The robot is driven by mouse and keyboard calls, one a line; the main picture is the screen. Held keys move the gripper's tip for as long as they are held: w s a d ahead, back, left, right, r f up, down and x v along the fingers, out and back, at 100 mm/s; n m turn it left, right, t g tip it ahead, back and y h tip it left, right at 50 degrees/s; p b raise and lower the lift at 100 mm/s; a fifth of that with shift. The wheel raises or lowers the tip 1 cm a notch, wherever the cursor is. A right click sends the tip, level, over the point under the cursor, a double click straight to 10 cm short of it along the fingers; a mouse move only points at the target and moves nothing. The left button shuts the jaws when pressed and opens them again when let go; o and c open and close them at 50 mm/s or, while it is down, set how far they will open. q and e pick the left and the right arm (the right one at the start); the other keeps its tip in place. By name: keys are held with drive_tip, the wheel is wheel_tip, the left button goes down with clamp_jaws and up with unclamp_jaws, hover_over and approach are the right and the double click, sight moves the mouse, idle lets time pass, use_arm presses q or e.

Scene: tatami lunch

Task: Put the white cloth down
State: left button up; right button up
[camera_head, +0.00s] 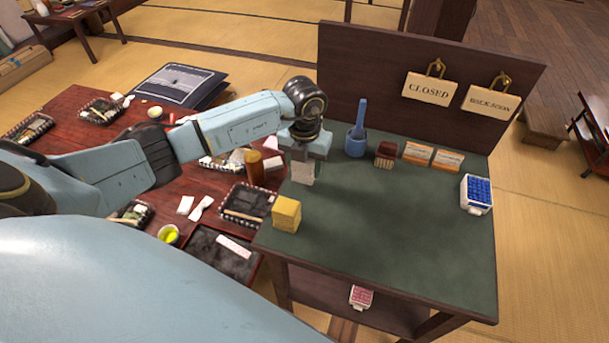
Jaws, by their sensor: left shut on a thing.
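My left gripper (304,160) points down over the left back part of the green-topped counter (395,245). It is shut on the white cloth (302,174), a small pale piece that hangs just below the fingers. The fingertips are mostly hidden by the gripper body and the cloth. I cannot tell whether the cloth's lower edge touches the counter. My right gripper is not in view.
A yellow block (286,214) is at the front left, a blue-topped box (476,194) at right. The counter's middle is clear.

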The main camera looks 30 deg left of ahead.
sight(305, 177)
use_arm(q)
wheel_tip(305, 177, down, 4)
drive_tip(key=shift+r, duration=0.25)
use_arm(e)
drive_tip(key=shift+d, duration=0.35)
use_arm(q)
drive_tip(key=o, duration=1)
drive_tip(key=shift+c, duration=0.2)
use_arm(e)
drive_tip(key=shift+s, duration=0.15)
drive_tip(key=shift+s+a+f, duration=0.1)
use_arm(q)
drive_tip(key=shift+f+b, duration=0.35)
wheel_tip(305, 177, up, 12)
drive_tip(key=shift+d+r+p, duration=0.1)
drive_tip(key=shift+r+p, duration=0.05)
drive_tip(key=shift+p, duration=0.8)
drive_tip(key=shift+r, duration=0.75)
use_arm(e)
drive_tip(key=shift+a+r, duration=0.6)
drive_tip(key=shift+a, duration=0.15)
use_arm(q)
drive_tip(key=shift+d, duration=0.1)
